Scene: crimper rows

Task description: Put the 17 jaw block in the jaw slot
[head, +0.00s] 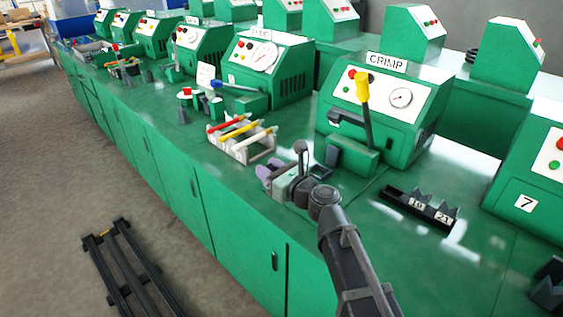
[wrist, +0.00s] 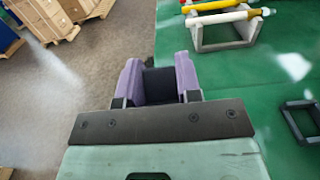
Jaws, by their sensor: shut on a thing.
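My gripper (head: 266,173) is over the front edge of the green bench in the head view. In the wrist view its purple fingers (wrist: 158,64) are shut on a dark block (wrist: 160,86). Its number does not show, so I cannot confirm it is the 17 jaw block. In the head view the block is hidden. A dark square frame (wrist: 304,121), which may be the jaw slot, lies on the bench to the right of the gripper, apart from it.
The green CRIMP press (head: 385,110) with a yellow-knobbed lever (head: 363,92) stands behind the gripper. A pale rack (head: 243,145) of red, yellow and white-tipped tools stands behind and left; it shows in the wrist view (wrist: 222,42). A black frame (head: 121,264) lies on the floor.

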